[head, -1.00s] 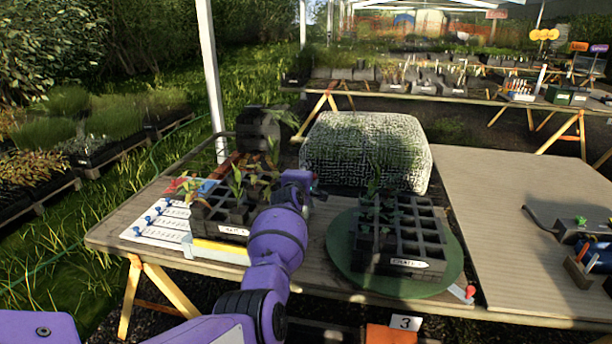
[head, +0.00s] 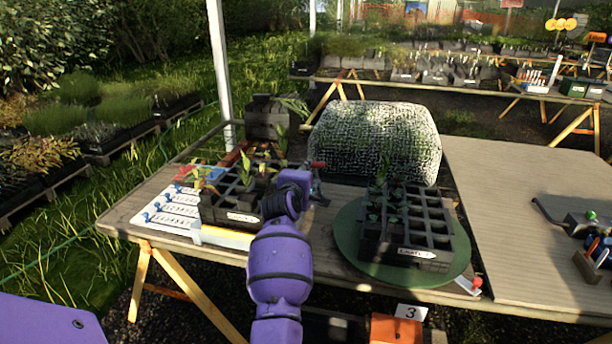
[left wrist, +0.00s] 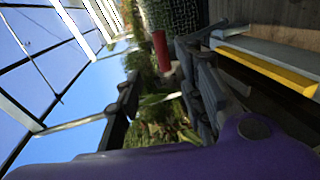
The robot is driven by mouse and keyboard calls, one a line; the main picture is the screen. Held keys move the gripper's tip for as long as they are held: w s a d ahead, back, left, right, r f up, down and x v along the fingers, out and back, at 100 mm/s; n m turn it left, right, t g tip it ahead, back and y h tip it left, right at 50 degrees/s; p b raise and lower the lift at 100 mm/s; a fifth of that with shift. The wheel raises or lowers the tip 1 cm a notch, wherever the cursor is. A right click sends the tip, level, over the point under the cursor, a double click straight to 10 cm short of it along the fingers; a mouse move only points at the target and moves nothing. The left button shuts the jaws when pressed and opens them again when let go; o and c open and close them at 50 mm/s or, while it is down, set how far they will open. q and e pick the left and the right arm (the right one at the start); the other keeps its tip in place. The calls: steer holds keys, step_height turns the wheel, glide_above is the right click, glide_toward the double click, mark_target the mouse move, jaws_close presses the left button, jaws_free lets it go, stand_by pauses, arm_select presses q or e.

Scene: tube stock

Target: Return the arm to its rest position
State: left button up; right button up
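My left arm, purple, reaches up from the bottom of the head view. Its gripper (head: 318,188) is over the wooden table, at the right side of the left-hand black plant tray (head: 230,216). In the left wrist view my dark gripper fingers (left wrist: 160,100) stand apart, with greenery between them. A red cylinder (left wrist: 160,50) shows beyond or between the fingers; a red piece (head: 317,165) also shows by the gripper in the head view. I cannot tell whether they are the same thing or touch the gripper. My right gripper is not in view.
A black cell tray (head: 440,240) stands on a round green mat (head: 350,262). A white netted bale (head: 375,140) lies behind. A white card with blue pegs (head: 172,224) lies left. The board at right (head: 520,200) has wide bare room.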

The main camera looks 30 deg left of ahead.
arm_select(q)
steer(key=shift+s+d+r, duration=0.1)
steer(key=shift+s, duration=0.4)
